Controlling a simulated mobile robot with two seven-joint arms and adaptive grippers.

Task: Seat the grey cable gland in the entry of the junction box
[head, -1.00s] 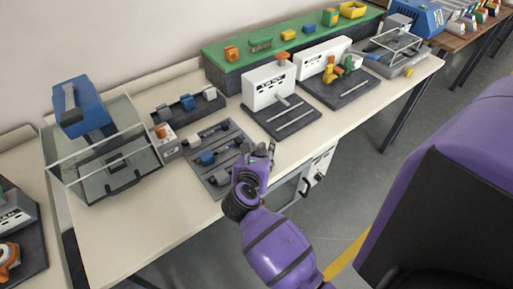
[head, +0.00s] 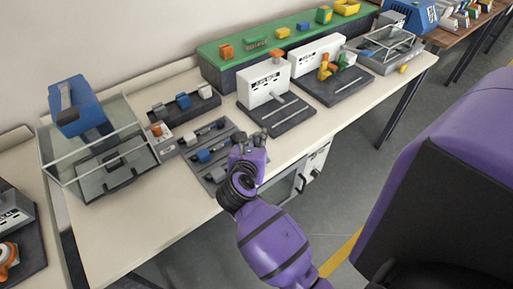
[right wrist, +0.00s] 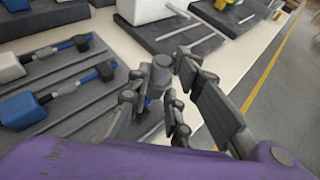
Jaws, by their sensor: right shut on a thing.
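My right gripper (head: 250,141) is over the front right part of the dark tray (head: 198,138). In the right wrist view its fingers (right wrist: 160,82) are shut on a small grey cylindrical piece, which looks like the grey cable gland (right wrist: 163,68). The piece stands roughly upright between the fingertips, and the fingers hide its lower part. A white box (head: 264,86) on a dark base, with an orange knob on top, stands just beyond the gripper. It looks like the junction box, though its entry cannot be made out. The gland is apart from it. My left gripper is not in view.
Blue and white handled pieces lie on the tray, including a blue one (right wrist: 20,110). A second white box (head: 316,55) stands further right. A glass-sided case (head: 100,165) is at left. A green shelf (head: 232,58) runs behind. The bench's front left is clear.

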